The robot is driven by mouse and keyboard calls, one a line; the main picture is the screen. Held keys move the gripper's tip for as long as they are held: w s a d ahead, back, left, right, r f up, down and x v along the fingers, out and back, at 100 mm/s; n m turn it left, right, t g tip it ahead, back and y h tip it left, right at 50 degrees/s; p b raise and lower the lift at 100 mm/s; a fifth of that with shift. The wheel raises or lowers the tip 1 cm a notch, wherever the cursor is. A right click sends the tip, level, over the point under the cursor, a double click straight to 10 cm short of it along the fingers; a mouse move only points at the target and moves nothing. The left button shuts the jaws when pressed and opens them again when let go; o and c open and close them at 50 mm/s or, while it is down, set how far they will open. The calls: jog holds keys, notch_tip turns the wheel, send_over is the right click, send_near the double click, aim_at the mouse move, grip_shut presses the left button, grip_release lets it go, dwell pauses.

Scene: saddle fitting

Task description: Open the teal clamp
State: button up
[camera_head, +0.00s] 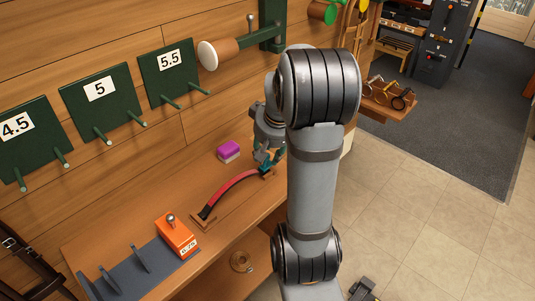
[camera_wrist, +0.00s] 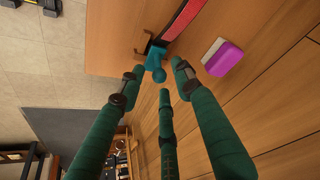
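The teal clamp (camera_wrist: 155,62) is at the end of a curved red and black strap (camera_wrist: 185,18) in the wrist view. In the head view the teal clamp (camera_head: 266,171) shows small at the strap's far end, partly hidden by my gripper (camera_head: 268,155). In the wrist view my gripper (camera_wrist: 158,84) has three green fingers spread apart, with nothing between them. The clamp's rounded knob lies just beyond and between the fingertips. I cannot tell whether any finger touches it. Whether the clamp is open or closed is not clear.
A purple and white block (camera_head: 229,150) lies on the bench (camera_head: 150,199) beside the strap. An orange block (camera_head: 176,235) with a knob stands nearer, by a grey rack (camera_head: 137,268). Green numbered plates with pegs (camera_head: 100,99) line the wall. The bench's right edge is close to the clamp.

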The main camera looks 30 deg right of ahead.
jog(key=shift+c, duration=1.2)
grip_shut()
